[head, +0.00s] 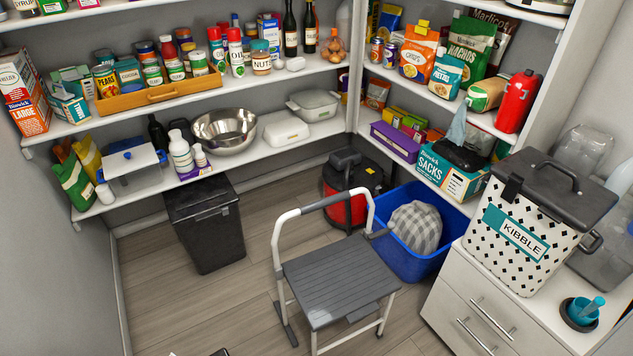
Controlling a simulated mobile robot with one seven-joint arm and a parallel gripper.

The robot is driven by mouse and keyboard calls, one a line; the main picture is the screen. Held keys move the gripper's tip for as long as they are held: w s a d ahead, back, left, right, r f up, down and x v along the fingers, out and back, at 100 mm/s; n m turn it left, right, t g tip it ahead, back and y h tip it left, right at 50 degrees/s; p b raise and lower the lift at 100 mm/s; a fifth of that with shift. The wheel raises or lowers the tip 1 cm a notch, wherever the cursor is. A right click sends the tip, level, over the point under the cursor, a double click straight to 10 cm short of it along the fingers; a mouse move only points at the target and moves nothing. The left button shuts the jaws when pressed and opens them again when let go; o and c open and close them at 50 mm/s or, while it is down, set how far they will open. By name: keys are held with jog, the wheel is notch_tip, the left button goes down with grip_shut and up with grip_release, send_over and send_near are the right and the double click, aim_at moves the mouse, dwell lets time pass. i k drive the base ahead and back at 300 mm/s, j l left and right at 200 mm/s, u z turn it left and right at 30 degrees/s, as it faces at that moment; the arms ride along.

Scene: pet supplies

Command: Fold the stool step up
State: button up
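The step stool (338,283) stands upright on the wood floor in the middle of the head view. It has a white tube frame, a grey slatted step and a tall white hoop handle with a dark grip (322,202) at the back left. The step lies flat and unfolded. A small grey tab (362,312) shows at its front edge. The lower legs are partly cut off by the bottom of the picture. My gripper is not clearly seen. Only a small dark sliver shows at the bottom edge, and I cannot tell what it is.
A black bin (207,225) stands behind left. A blue tub (415,255) with a checked cloth and a red-black vacuum (350,190) stand close behind the stool. A white drawer cabinet (485,310) with a kibble bin (525,225) is at right. Floor left of the stool is clear.

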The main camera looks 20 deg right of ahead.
aim_at(346, 278)
jog(key=k+z, duration=0.1)
jog(key=z, duration=0.3)
jog(key=k+z, duration=0.1)
jog(key=z, duration=0.25)
jog(key=k+z, duration=0.1)
jog(key=z, duration=0.3)
jog(key=k+z, duration=0.1)
jog(key=z, duration=0.3)
